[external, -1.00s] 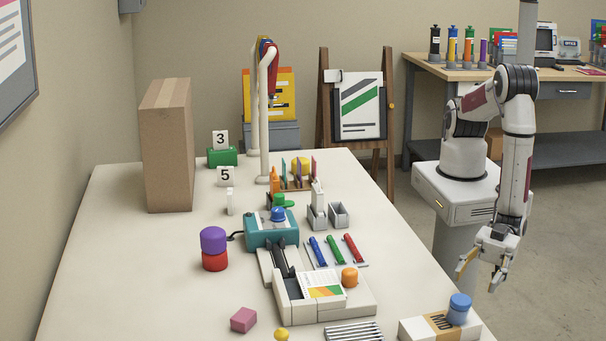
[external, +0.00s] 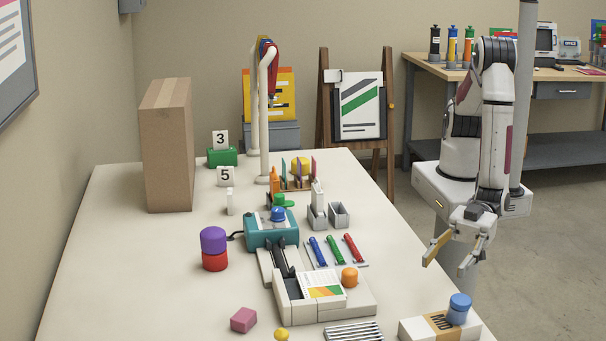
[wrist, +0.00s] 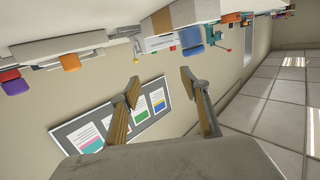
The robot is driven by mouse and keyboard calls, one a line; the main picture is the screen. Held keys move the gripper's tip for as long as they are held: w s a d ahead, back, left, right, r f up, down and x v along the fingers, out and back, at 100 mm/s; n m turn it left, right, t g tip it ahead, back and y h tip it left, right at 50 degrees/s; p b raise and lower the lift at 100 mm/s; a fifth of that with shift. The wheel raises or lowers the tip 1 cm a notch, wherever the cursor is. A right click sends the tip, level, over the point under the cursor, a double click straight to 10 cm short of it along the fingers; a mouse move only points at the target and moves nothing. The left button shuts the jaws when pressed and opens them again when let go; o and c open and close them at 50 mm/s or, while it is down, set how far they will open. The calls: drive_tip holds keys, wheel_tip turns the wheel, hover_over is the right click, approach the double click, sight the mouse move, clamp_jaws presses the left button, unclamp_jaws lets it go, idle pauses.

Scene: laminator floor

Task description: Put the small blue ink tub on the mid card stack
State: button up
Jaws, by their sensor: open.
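A blue tub (external: 459,308) with a rounded lid stands upright at the near right corner of the table. It appears to rest on the right end of a white card stack (external: 412,331) with a tan band and dark lettering that I cannot read surely. In the wrist view the blue tub (wrist: 190,37) shows against the banded stack (wrist: 159,43). A smaller blue dome (external: 278,213) sits on a teal machine. My gripper (external: 451,262) is open and empty, off the table's right edge, behind and above the stack in the external view. It also shows in the wrist view (wrist: 160,84).
A white machine with an orange knob (external: 349,276) stands mid-table, with several pens (external: 335,250) behind it. A ribbed metal piece (external: 353,332) lies left of the stack. A purple tub (external: 213,239) stands on a red one (external: 215,262). The space around my gripper is clear.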

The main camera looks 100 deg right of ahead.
drive_tip(key=w+d+r+m+g+h, duration=0.1)
drive_tip(key=w+d+r, duration=0.3)
drive_tip(key=d, duration=0.3)
drive_tip(key=w+d+r+m+h, duration=0.1)
drive_tip(key=w+d+r+h, duration=0.1)
drive_tip(key=w+d+r, duration=0.4)
drive_tip(key=w+d+r+m+g+h, duration=0.1)
drive_tip(key=w+d+r, duration=0.2)
drive_tip(key=d, duration=0.4)
drive_tip(key=s+d+r+m+g+h, duration=0.1)
drive_tip(key=s+d+r, duration=0.15)
drive_tip(key=d, duration=0.55)
drive_tip(key=s+d+r+m+g+h, duration=0.1)
drive_tip(key=s+d+h, duration=0.15)
drive_tip(key=d, duration=0.65)
drive_tip(key=s+d+r+m+h, duration=0.1)
drive_tip(key=s+d, duration=0.2)
drive_tip(key=d, duration=0.5)
drive_tip(key=s+d+f+m+g+h, duration=0.1)
drive_tip(key=s+d+m+g+h, duration=0.1)
drive_tip(key=s+d, duration=1.1)
drive_tip(key=shift+s+d+g+h, duration=0.2)
drive_tip(key=shift+s+g+h, duration=0.2)
drive_tip(key=shift+s, duration=0.55)
